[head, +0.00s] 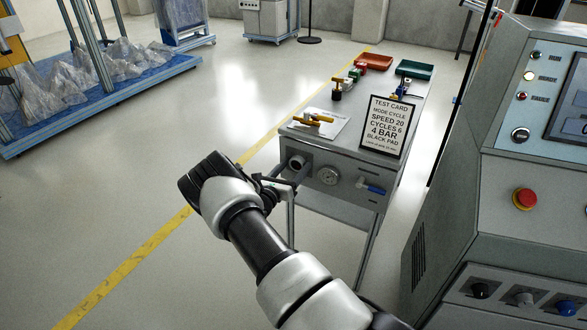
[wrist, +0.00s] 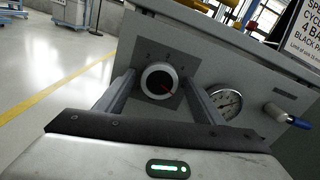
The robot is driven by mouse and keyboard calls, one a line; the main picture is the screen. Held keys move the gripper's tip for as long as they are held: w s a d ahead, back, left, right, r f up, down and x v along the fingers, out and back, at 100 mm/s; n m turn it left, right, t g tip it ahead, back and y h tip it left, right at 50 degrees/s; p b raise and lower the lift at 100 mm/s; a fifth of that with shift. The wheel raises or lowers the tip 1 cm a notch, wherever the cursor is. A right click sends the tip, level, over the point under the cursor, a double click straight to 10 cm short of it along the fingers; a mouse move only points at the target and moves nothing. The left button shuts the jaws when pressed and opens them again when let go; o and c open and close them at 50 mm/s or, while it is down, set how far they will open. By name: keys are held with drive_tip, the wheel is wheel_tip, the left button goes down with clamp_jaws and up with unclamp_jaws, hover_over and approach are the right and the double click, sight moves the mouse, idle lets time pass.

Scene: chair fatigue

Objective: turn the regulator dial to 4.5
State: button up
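The regulator dial (wrist: 159,81) is a round black knob with a pale rim on a dark square plate on the front panel. In the head view the dial (head: 296,163) is at the panel's left end. My gripper (wrist: 160,86) is open, with one finger on each side of the dial. I cannot tell whether the fingertips touch it. A round pressure gauge (wrist: 226,103) sits right of the dial; its reading is not legible.
A blue-handled valve (head: 371,187) is right of the gauge. The test card (head: 387,127) on the bench reads "4 BAR". Yellow-handled tools (head: 316,118) and red (head: 376,62) and green (head: 414,69) trays lie on top. A grey control console (head: 510,190) stands close on the right.

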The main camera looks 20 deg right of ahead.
drive_tip(key=c, duration=0.9)
drive_tip(key=shift+o, duration=0.2)
drive_tip(key=shift+n, duration=0.4)
drive_tip(key=n+b, duration=0.1)
drive_tip(key=n, duration=0.1)
drive_tip(key=shift+a+f+n, duration=0.1)
drive_tip(key=shift+n, duration=2.9)
drive_tip(key=o, duration=1)
drive_tip(key=shift+o, duration=0.2)
